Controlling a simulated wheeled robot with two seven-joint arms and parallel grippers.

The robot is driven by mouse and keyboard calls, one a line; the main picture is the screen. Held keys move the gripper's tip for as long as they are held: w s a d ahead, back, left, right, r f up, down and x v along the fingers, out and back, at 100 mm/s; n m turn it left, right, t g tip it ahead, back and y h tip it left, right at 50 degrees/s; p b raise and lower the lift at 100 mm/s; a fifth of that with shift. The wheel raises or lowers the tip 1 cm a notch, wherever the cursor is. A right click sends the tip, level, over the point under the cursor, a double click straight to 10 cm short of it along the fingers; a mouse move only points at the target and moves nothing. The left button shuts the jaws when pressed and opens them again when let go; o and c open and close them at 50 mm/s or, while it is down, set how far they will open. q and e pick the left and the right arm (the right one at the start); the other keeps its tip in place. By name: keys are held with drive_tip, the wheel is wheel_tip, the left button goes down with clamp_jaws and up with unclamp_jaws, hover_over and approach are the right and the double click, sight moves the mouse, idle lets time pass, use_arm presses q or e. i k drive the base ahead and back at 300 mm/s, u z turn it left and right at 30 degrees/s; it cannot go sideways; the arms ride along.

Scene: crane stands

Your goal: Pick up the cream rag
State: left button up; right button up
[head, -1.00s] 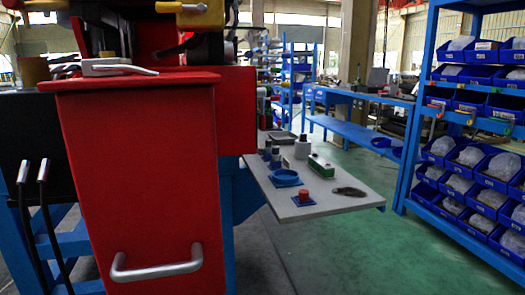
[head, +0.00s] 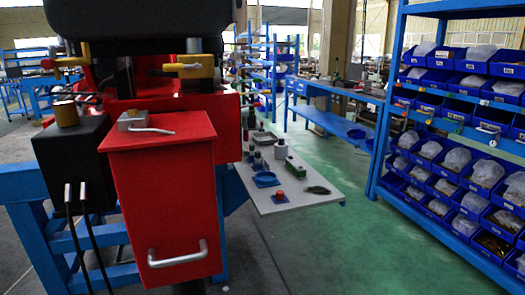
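I cannot make out a cream rag in the head view. A grey work table (head: 300,199) stands right of the red cabinet and carries several small items. Among them are a blue ring-shaped piece (head: 265,179), a red knob on a blue base (head: 280,197), a green and white box (head: 298,168) and a dark flat piece (head: 317,190). Neither of my grippers shows.
A red cabinet (head: 162,210) with a metal handle fills the near middle-left, next to a black box (head: 75,162). A blue shelf rack (head: 384,100) with several blue bins stands at right. Green floor (head: 345,235) is free between table and rack.

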sight(245, 147)
drive_tip(key=z, duration=1.05)
drive_tip(key=i, duration=4.65)
drive_tip(key=u, duration=1.4)
drive_tip(key=i, duration=1.2)
drive_tip(key=u, duration=1.6)
